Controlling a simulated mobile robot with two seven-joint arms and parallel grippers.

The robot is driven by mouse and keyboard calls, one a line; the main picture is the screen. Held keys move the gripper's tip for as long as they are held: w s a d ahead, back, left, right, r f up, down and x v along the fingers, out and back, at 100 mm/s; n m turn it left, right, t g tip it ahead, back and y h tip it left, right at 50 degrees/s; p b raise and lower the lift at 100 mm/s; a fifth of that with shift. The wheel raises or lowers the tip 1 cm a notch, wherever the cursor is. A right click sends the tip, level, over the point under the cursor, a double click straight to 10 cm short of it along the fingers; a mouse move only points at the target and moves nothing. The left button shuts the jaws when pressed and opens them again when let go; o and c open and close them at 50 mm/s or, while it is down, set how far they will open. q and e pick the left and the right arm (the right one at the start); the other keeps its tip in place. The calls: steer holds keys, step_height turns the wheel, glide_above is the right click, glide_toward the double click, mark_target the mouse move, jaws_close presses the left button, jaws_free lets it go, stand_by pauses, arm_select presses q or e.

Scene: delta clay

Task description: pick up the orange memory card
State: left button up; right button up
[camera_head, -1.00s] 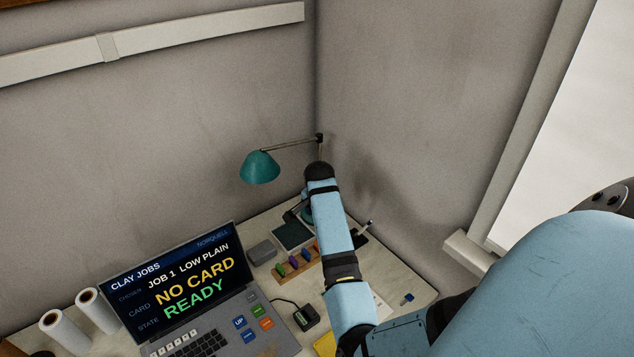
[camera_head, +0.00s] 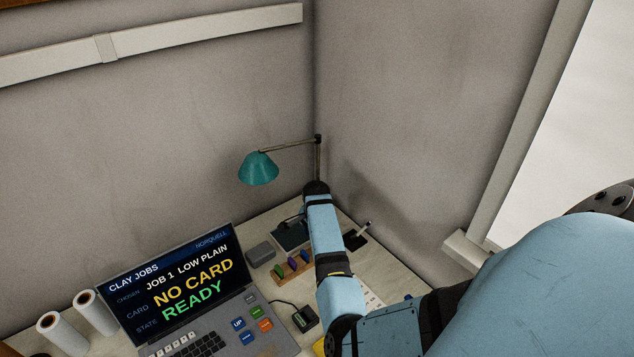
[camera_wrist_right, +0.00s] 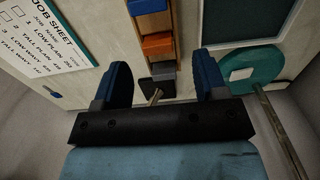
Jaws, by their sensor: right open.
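The orange memory card (camera_wrist_right: 158,45) stands in a wooden rack (camera_wrist_right: 176,22) in the right wrist view. A blue card (camera_wrist_right: 148,6) is above it, and a dark grey piece (camera_wrist_right: 162,71) is below it. My right gripper (camera_wrist_right: 163,62) is open, its dark blue fingers apart on either side of the rack's line. Nothing is between them in its grip; whether they are level with the card is unclear. In the head view the rack (camera_head: 281,276) shows with green (camera_head: 278,271) and purple (camera_head: 291,264) cards, while my arm hides the orange card. My left gripper is out of view.
A job sheet (camera_wrist_right: 42,40) lies left of the gripper in the wrist view. A teal lamp base (camera_wrist_right: 250,72) with its pole is close on the right. A laptop (camera_head: 175,280), grey box (camera_head: 260,253) and lamp shade (camera_head: 258,168) show in the head view.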

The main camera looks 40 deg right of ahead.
step_height(320, 180, down, 4)
steer(key=shift+s+r, duration=0.15)
steer(key=c, duration=1)
steer(key=shift+r, duration=0.15)
